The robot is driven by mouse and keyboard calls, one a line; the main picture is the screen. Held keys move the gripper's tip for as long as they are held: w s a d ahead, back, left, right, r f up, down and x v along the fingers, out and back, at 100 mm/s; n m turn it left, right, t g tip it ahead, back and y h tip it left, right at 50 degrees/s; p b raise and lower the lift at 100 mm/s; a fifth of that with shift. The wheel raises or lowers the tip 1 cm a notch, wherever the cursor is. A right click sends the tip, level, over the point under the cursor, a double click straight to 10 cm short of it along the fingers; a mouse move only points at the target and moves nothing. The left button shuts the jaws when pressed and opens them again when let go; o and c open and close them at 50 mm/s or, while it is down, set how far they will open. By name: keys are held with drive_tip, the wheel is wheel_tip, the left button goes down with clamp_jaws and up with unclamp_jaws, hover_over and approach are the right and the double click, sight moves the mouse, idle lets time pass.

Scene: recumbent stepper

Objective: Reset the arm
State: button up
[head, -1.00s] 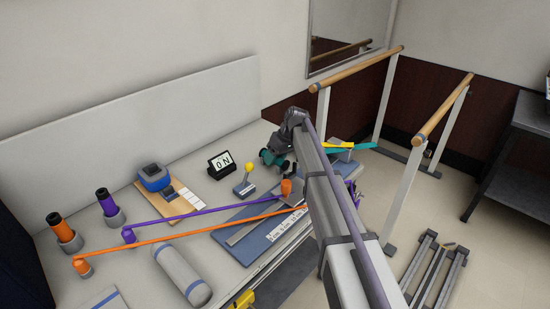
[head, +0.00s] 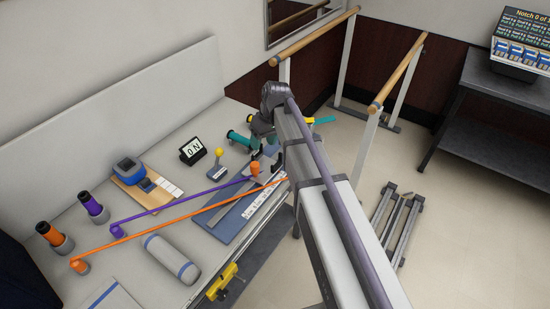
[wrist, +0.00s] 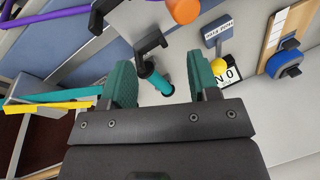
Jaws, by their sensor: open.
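My gripper (head: 263,143) is open, with green finger pads, over the far right part of the bench (head: 75,197). In the wrist view my gripper (wrist: 163,80) has nothing pinched between its pads. A teal bar (wrist: 158,82) with dark end pieces lies beyond the gap between them; I cannot tell its exact distance. A long purple rod (head: 180,205) and a long orange rod (head: 170,238) run across the bench. Near their right ends stands an orange post (head: 255,170), partly seen in the wrist view (wrist: 184,10).
A display (head: 192,150) reading 0 N and a yellow-knobbed lever (head: 218,160) stand near the gripper. A grey roller (head: 172,258) lies in front. Parallel bars (head: 318,36) stand behind; a dark table (head: 497,85) is right. The floor between is partly clear.

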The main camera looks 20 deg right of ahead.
drive_tip(key=s+d+m+h, duration=0.1)
drive_tip(key=s+m, duration=0.3)
drive_tip(key=s, duration=1.6)
drive_tip(key=shift+s+d+f+h, duration=0.2)
drive_tip(key=shift+d+h, duration=0.2)
drive_tip(key=shift+h, duration=0.5)
